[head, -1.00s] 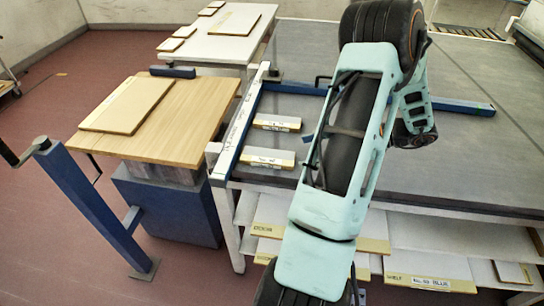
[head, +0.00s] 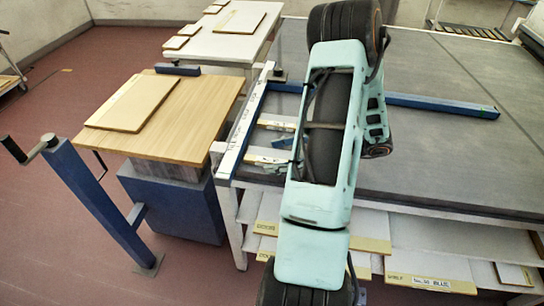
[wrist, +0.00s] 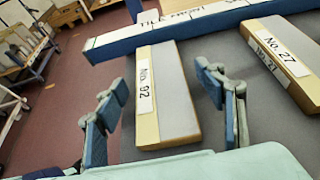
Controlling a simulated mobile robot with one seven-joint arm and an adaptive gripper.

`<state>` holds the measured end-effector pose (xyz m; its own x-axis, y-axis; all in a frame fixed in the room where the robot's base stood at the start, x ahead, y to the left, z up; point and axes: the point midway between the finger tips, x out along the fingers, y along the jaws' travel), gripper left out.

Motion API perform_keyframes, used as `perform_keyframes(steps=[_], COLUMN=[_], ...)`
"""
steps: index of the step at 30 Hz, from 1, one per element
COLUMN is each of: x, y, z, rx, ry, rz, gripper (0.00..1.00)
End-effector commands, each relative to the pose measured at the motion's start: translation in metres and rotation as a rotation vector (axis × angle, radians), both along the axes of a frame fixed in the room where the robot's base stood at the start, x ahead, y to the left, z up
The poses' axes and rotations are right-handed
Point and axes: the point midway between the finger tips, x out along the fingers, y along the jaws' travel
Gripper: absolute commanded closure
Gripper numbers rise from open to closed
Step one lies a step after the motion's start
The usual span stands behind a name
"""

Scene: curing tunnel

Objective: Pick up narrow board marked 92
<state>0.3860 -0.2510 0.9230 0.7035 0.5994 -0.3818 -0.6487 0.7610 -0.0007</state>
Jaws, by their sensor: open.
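The narrow board marked No. 92 (wrist: 170,98) lies flat on the dark table top, with a white label along its yellow edge and a grey-white top. In the head view it is the nearer of two small boards (head: 255,164), partly covered by my gripper. My gripper (wrist: 164,86) is open and empty, with one blue-padded finger to the left of the board and one to the right. The fingers look apart from the board; their exact height above it is hard to tell.
A second narrow board, No. 27 (wrist: 284,62), lies to the right of No. 92. A blue bar with a white labelled strip (wrist: 200,22) runs just beyond the board's far end. A wooden-topped stand (head: 190,110) with a board on it is at the left.

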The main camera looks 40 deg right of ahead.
Motion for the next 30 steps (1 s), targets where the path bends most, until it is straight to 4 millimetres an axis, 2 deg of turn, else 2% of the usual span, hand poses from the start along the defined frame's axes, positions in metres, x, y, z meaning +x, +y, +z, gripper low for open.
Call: perform_keyframes(steps=[5, 17, 25, 30], x=[-0.0001, -0.0003, -0.0002, -0.0001], y=[0.0000, -0.0002, -0.0003, -0.0005], z=[-0.0002, -0.0001, 0.0010, 0.0090], rx=[0.000, 0.000, -0.001, -0.001], ry=[0.000, 0.000, -0.001, -0.001], rz=[0.000, 0.001, 0.000, 0.000], gripper=[0.37, 0.81, 0.82, 0.82])
